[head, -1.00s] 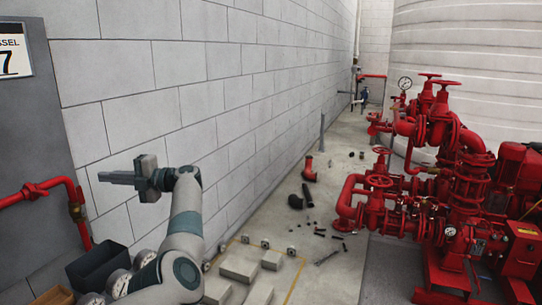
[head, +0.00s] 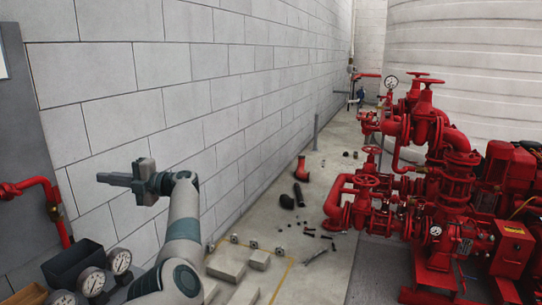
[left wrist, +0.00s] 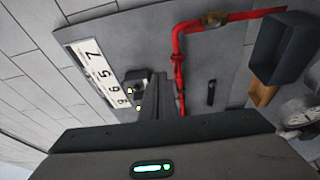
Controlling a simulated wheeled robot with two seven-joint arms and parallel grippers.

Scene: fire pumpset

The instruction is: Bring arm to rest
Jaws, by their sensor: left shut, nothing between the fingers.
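My left arm comes up from the bottom of the head view. Its gripper (head: 116,179) points left, raised in front of the white block wall. The fingers lie together, shut, with nothing held. In the left wrist view the shut fingers (left wrist: 152,106) point toward a grey panel with a numbered sign (left wrist: 94,68) and a red pipe (left wrist: 178,60). No contact with the panel shows. My right gripper is not in view.
A dark bin (head: 72,262) and several gauges (head: 92,281) stand below the left arm. Grey blocks (head: 226,268) and loose parts lie on the floor. A red pumpset (head: 440,180) fills the right. The floor strip (head: 330,200) between wall and pumpset is partly clear.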

